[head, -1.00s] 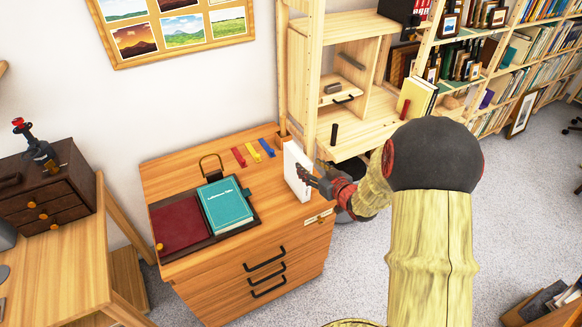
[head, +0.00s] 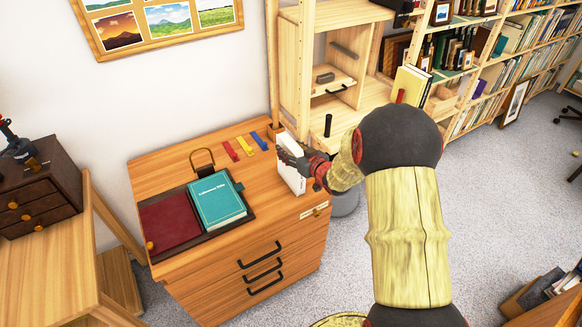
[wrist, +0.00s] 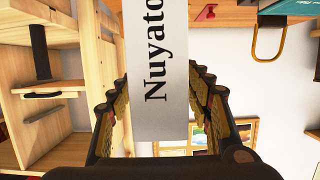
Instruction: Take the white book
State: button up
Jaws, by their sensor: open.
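The white book (head: 291,180) stands upright near the right end of the wooden drawer cabinet's top (head: 160,155). My gripper (head: 288,153) is at the book's upper part, partly covering it in the head view. In the wrist view the book's pale spine (wrist: 160,75), with dark lettering "Nuyato", lies between the two fingers of my gripper (wrist: 162,85). The fingers are spread, one on each side of the book. A narrow gap seems to show on each side; contact is hard to tell.
A teal book (head: 216,201) and a dark red cover (head: 170,221) lie on a dark tray to the left. Red, yellow and blue strips (head: 246,146) lie behind. A wooden shelf unit (head: 310,80) stands close behind on the right.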

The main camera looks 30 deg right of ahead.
jog(key=shift+r, duration=0.1)
jog(key=shift+c, duration=0.3)
grip_shut()
dwell(0.4)
dwell(0.4)
jog(key=shift+r, duration=0.1)
